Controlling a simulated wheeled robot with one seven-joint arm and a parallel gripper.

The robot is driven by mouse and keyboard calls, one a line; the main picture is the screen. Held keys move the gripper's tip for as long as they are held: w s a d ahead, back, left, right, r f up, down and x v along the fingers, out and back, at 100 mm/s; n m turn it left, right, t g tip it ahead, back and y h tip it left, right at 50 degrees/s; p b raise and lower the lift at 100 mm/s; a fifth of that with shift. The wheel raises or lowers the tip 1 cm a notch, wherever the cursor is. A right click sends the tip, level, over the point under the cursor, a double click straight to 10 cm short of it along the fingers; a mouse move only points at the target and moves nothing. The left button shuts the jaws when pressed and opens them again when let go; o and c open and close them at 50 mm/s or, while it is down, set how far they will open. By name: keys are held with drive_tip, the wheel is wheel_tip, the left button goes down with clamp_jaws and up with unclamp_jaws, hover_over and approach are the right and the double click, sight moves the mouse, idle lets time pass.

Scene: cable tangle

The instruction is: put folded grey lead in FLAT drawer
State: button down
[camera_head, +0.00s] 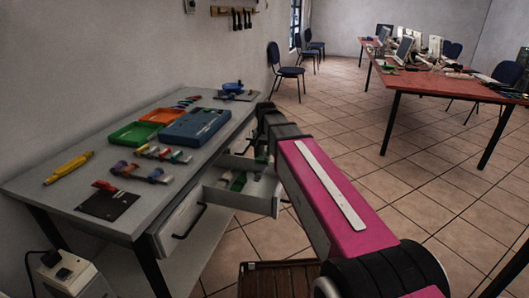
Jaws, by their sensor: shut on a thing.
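My gripper (262,148) is the dark end of my arm at the bench's right edge, beside the open drawers, and its fingers are mostly hidden. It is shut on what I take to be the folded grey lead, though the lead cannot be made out. A light grey drawer (240,200) is pulled out from the bench, with green and other small things inside. Behind it, another drawer (236,160) also looks partly open. A front with a dark handle (188,222) is on the near left. No FLAT label is legible.
The grey bench (60,185) holds a green tray (135,133), an orange tray (163,116), a blue case (196,125), a yellow tool (68,169), several small coloured parts and a dark plate (108,204). A brown slatted crate (275,278) stands below.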

sight(263, 179)
drive_tip(key=shift+w+a+f, duration=0.1)
drive_tip(key=shift+a+f, duration=0.25)
drive_tip(key=shift+a, duration=0.05)
drive_tip(key=shift+f, duration=5.2)
drive_tip(key=shift+f, duration=0.45)
drive_tip(key=c, duration=0.9)
unclamp_jaws()
drive_tip(key=shift+a, duration=0.1)
drive_tip(key=shift+r, duration=4.5)
drive_tip(key=shift+s, duration=0.2)
